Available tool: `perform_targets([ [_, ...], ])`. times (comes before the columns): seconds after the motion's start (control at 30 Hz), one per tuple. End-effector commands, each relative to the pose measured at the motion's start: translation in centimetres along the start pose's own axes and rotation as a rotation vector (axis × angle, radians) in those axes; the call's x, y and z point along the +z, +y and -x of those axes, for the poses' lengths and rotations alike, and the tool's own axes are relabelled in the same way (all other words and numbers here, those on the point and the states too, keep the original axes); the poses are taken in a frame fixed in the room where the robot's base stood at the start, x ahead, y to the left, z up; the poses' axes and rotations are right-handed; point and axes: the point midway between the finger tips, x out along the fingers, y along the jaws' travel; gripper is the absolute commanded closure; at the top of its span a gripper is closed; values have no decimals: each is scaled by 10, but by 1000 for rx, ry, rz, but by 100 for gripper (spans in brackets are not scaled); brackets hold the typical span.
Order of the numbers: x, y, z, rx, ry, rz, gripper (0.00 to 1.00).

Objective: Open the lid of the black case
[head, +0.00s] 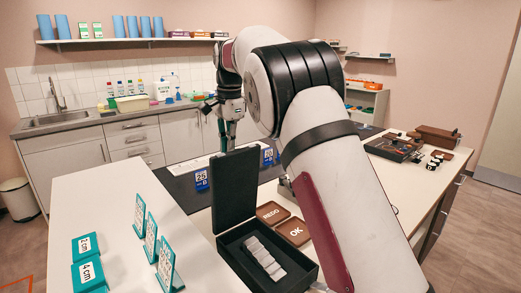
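The black case (221,249) stands on the white table in the lower middle of the head view. Its lid (235,188) stands up, roughly upright, at the back edge of the case, so the inside shows. Several pale grey blocks lie in a row inside. My gripper (227,144) points down beyond the top of the lid in the picture. It is small and dark there, and its fingertips are hard to make out. I cannot tell whether it touches the lid or whether its fingers are apart. My arm hides part of the table to the right of the case.
Brown trays marked REDO (272,213) and OK (294,231) lie right beside the case. Teal-framed cards (151,238) and teal boxes (88,273) stand to the left. Blue number stands (201,180) are on a dark mat behind. Bare white tabletop lies left of the case.

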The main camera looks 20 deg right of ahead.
Motion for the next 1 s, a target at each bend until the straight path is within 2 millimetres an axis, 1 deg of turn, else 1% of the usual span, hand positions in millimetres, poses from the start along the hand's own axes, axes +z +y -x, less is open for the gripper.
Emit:
perform_targets([
  [0.03, 9, -2, -28, 51, -18, 5, 100],
  [0.07, 11, -6, -29, 52, -18, 5, 100],
  [0.1, 12, -6, -28, 53, -18, 4, 97],
  [0.17, 11, -4, -26, 55, -18, 3, 83],
  [0.2, 10, -3, -26, 56, -18, 3, 74],
  [0.23, 10, -3, -26, 56, -18, 2, 70],
  [0.77, 7, -4, -20, 44, -12, -2, 70],
  [0.87, 7, -5, -15, 42, -11, -2, 70],
  [1.0, 6, -6, 4, 39, -10, -1, 70],
])
